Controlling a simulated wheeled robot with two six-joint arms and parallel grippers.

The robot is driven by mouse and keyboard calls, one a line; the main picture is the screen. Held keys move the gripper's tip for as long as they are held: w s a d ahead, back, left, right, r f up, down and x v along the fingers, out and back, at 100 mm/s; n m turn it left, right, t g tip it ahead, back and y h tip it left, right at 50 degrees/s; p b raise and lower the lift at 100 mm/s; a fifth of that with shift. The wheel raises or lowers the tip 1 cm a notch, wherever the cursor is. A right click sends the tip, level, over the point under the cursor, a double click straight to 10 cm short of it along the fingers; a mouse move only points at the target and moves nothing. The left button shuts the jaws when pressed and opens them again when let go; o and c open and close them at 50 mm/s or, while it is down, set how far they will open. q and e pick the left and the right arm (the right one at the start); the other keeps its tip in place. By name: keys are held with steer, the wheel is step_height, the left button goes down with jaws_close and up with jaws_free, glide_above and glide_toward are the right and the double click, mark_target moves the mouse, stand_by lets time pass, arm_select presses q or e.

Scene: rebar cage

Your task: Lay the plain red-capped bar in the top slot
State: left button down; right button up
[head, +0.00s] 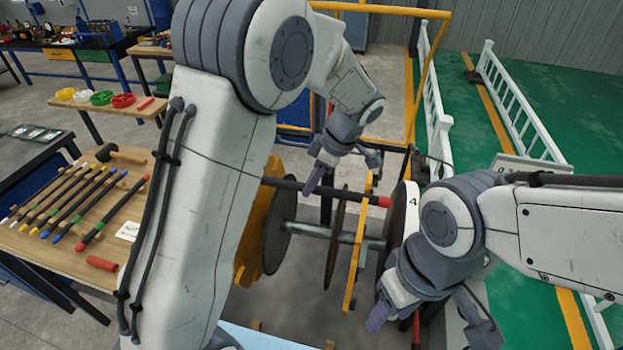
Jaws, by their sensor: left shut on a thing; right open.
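My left gripper (345,172) is shut on a dark bar (290,184) with a red cap (378,201) at its right end. The bar lies nearly level across the upper part of the rebar cage; its left end is hidden by my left arm. The cage has a yellow plate (252,245), dark discs (337,235), a yellow upright (355,262) and a white plate marked 4 (412,204) along a grey shaft (312,229). I cannot tell whether the bar touches a slot.
A shelf (110,108) with coloured rings stands behind. White railings (515,100) and yellow frame posts (430,60) stand behind the cage.

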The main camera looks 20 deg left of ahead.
arm_select(q)
steer(key=c, duration=0.6)
jaws_free()
steer(key=shift+d+r, duration=0.1)
steer(key=shift+r, duration=0.1)
steer(key=b+v, duration=0.3)
steer(key=v, duration=0.8)
steer(key=s+d+f+m+h, duration=0.1)
steer(key=s+f+m, duration=0.2)
steer(key=s+m, duration=0.5)
steer(key=s+d+f+m+h, duration=0.2)
steer(key=s+f+m, duration=0.2)
steer(key=s+m, duration=0.5)
steer(key=s+d+f+m+h, duration=0.1)
steer(key=s+f+m+h, duration=0.1)
steer(key=s+m, duration=0.6)
steer(key=shift+s+d+f, duration=0.2)
steer(key=shift+s+f, duration=0.2)
steer(key=shift+s, duration=0.05)
steer(key=shift+s+d+f, duration=0.2)
steer(key=shift+s+f, duration=0.2)
steer(key=shift+f, duration=0.05)
